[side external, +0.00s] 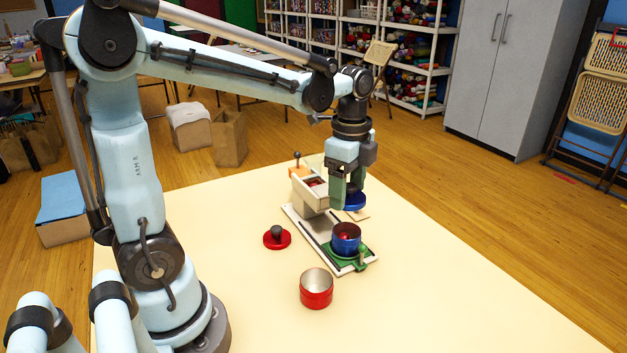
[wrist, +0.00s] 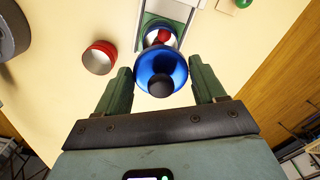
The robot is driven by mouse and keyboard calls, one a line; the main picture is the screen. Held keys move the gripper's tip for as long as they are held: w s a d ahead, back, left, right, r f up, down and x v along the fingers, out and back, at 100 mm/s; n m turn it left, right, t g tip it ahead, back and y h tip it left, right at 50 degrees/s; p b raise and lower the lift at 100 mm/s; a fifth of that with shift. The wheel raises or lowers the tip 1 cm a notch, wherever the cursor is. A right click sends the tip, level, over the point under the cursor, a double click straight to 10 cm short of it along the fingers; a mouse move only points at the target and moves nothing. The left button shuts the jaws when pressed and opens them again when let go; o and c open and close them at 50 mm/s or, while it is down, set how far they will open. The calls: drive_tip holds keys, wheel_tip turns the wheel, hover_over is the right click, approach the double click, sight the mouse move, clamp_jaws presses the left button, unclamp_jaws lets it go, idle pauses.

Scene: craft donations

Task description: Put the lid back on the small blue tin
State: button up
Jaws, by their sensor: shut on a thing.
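My gripper (side external: 346,196) is shut on a blue lid (side external: 355,203) with a dark knob. In the wrist view the lid (wrist: 150,70) sits between the two fingers, its knob toward the camera. The small blue tin (side external: 347,241) stands upright and uncovered in a green holder (side external: 371,259), with something red inside. The lid is above the tin and apart from it in the side view. In the wrist view the lid hides part of the tin, and red contents (wrist: 162,36) show past its edge.
A red tin (side external: 316,292) stands open-topped in front. A red lid (side external: 277,239) with a dark knob lies to the left.

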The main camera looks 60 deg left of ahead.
drive_tip(key=shift+f, duration=3.35)
drive_tip(key=shift+f, duration=0.15)
drive_tip(key=o, duration=1.1)
drive_tip(key=shift+r, duration=3.5)
drive_tip(key=shift+c, duration=0.3)
clamp_jaws()
